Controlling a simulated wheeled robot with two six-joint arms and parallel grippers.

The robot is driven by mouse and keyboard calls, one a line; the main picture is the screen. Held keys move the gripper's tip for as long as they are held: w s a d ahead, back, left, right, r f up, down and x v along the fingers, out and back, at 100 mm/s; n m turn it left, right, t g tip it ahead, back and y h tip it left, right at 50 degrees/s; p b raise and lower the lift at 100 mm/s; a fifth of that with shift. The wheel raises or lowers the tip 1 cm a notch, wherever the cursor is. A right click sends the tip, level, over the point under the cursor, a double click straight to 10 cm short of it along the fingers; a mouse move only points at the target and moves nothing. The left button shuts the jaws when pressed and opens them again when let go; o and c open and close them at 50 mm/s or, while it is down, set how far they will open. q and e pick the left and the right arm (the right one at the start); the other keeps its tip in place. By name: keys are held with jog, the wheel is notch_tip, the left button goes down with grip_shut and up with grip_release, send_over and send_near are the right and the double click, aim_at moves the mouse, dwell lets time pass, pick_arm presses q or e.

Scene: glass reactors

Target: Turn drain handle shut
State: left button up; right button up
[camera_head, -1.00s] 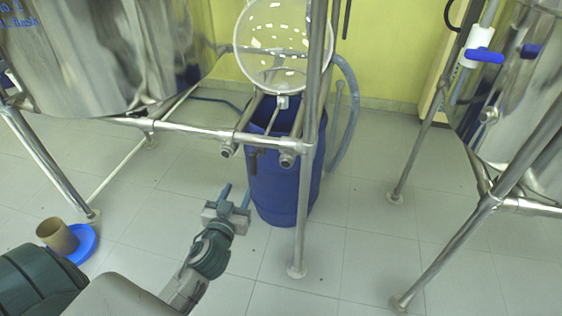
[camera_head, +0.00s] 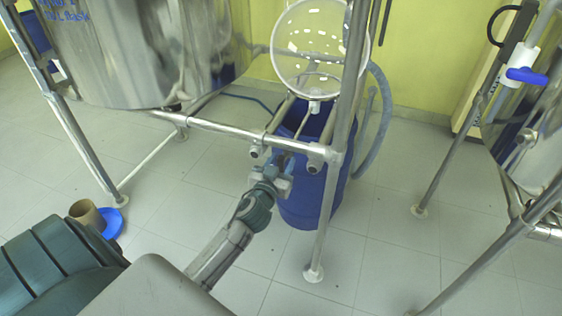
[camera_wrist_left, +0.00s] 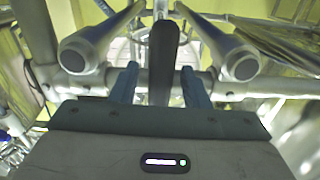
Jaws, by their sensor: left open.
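The drain handle (camera_wrist_left: 163,58) is a dark upright bar, seen in the left wrist view between two metal tubes. My left gripper (camera_wrist_left: 160,84) is open, with one blue finger on each side of the handle and a visible gap on both sides. In the head view my left gripper (camera_head: 279,160) is raised to the frame's lower crossbar, under the glass vessel (camera_head: 320,48). The handle is largely hidden by the gripper there. My right gripper is not in view.
A blue drum (camera_head: 313,200) stands close behind my left gripper. A steel frame leg (camera_head: 330,210) is just to its right. A large steel vessel (camera_head: 150,55) is at upper left. A blue-handled valve (camera_head: 527,76) is at far right. Floor is clear between the frames.

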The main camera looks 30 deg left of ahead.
pick_arm(q)
grip_shut()
